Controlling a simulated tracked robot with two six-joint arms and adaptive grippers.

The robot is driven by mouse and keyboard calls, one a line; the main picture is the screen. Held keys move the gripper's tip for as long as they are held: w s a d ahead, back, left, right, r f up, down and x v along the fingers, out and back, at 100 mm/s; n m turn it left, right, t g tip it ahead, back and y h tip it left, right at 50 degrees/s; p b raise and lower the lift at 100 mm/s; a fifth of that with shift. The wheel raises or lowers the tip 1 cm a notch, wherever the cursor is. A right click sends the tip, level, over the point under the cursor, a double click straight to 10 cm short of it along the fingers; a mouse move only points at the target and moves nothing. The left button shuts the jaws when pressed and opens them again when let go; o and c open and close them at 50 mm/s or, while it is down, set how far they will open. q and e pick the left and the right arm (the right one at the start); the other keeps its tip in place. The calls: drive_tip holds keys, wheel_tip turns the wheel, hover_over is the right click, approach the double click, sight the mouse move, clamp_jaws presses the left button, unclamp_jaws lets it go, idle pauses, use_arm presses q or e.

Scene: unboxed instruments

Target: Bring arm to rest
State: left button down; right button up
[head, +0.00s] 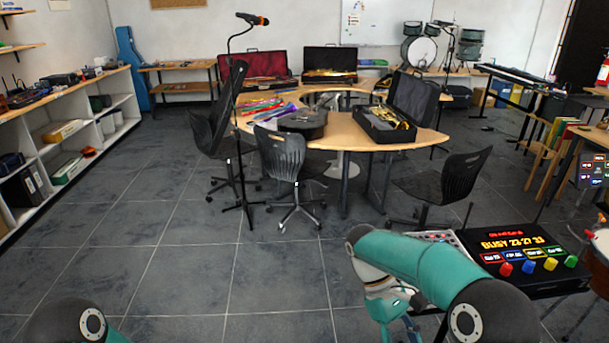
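My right arm (420,262) reaches in from the lower right. It bends at a dark joint near the picture's middle and then points down. What looks like my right gripper (402,326) hangs below it at the bottom edge, partly cut off. Its fingers are too small and cropped to tell open from shut, and I see nothing held in it. Only a dark joint and a bit of teal link of my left arm (75,322) show at the bottom left. My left gripper is out of view.
A black control box (522,258) with a lit display and coloured knobs stands close right of my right arm. A curved wooden table (345,132) with instrument cases stands ahead, with chairs (283,160) and a microphone stand (240,150). Grey floor (180,265) is clear in front.

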drive_tip(key=s+a+f+m+t+y, duration=0.1)
drive_tip(key=s+a+f+y, duration=0.1)
drive_tip(key=f, duration=0.7)
drive_tip(key=s+a+f+t+y, duration=0.1)
drive_tip(key=s+a+f+y, duration=0.2)
drive_tip(key=f, duration=0.5)
drive_tip(key=s+a+f+m+t+y, duration=0.2)
drive_tip(key=s+f+m+t, duration=0.3)
drive_tip(key=s+f+m, duration=0.3)
drive_tip(key=shift+s+t+y, duration=0.4)
drive_tip(key=shift+s+y, duration=0.3)
drive_tip(key=shift+s, duration=0.45)
drive_tip(key=shift+c, duration=0.2)
drive_tip(key=shift+c, duration=0.9)
drive_tip(key=shift+w, duration=0.1)
